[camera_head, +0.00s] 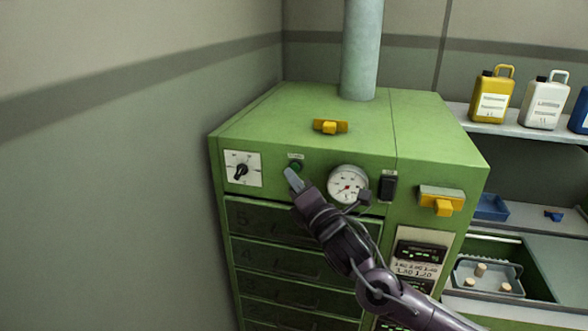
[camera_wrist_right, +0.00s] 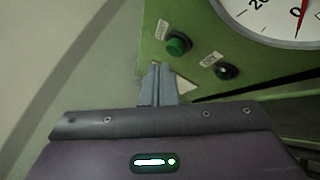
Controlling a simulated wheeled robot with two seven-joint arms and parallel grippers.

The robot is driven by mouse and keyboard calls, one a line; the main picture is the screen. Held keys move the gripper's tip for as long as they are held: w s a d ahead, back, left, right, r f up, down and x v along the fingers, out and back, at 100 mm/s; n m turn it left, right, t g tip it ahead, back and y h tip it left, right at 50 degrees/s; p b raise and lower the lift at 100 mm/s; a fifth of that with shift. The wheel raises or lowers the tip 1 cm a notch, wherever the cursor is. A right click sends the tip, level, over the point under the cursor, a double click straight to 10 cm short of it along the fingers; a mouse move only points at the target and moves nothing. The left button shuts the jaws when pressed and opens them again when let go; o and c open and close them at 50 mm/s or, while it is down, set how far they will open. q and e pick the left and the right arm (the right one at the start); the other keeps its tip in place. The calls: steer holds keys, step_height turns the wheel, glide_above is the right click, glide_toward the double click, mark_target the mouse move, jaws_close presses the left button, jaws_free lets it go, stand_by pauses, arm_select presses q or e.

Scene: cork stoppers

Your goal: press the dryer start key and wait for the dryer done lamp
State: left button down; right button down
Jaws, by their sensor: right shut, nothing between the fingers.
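The green dryer cabinet (camera_head: 290,108) stands against the wall. Its round green key (camera_head: 295,166) sits under a small label on the front; the key also shows in the right wrist view (camera_wrist_right: 178,44). Beside it in the wrist view is a small dark round fitting (camera_wrist_right: 226,71) with its own label, likely the lamp; it looks dark apart from a small bright spot. My right gripper (camera_head: 292,178) is shut and empty. Its fingertips (camera_wrist_right: 157,70) are close to the key and look apart from it. My left gripper is not in view.
A dial gauge (camera_head: 347,184) and a black switch (camera_head: 387,187) are right of the key, and a rotary knob (camera_head: 241,171) is left. Numbered drawers (camera_head: 285,258) lie below. Jugs (camera_head: 492,98) stand on a shelf at right; a tray (camera_head: 489,278) holds corks.

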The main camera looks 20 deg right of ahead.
steer(key=shift+w+d, duration=0.1)
stand_by(0.5)
steer(key=shift+w+d, duration=0.15)
steer(key=shift+w, duration=0.1)
steer(key=shift+w+d, duration=0.25)
steer(key=shift+w, duration=0.1)
stand_by(0.7)
stand_by(0.3)
steer(key=shift+s+a+b, duration=0.35)
steer(key=shift+s+a, duration=0.1)
steer(key=shift+s, duration=0.25)
steer(key=s+a, duration=0.1)
steer(key=s, duration=0.1)
steer(key=s+a+b, duration=0.1)
steer(key=s+a, duration=0.1)
stand_by(0.4)
